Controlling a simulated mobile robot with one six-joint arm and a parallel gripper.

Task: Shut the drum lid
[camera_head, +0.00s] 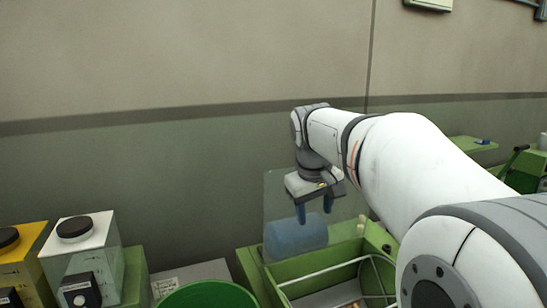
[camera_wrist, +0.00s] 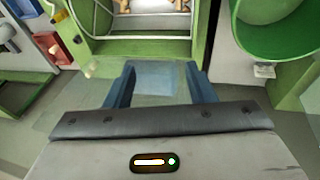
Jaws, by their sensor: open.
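A green open-topped housing (camera_head: 258,280) with metal rods inside, which I take to be the drum, stands below my gripper. It also shows at the top of the wrist view (camera_wrist: 88,47). A clear panel (camera_head: 278,190), seemingly its lid, stands raised at the housing's back. A blue rounded shape (camera_head: 295,238) shows at or through the panel's lower part; I cannot tell which. My gripper (camera_head: 314,210) is open, its blue fingers pointing down by the panel. In the wrist view, a pale blue patch (camera_wrist: 155,80) shows between the fingers (camera_wrist: 158,82), with no clear contact.
A green round bowl or hopper (camera_head: 208,296) stands left of the housing. Yellow (camera_head: 28,245) and white (camera_head: 85,250) containers with black caps stand farther left. A green bench (camera_head: 470,150) is at the right by the wall. My arm hides part of the right side.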

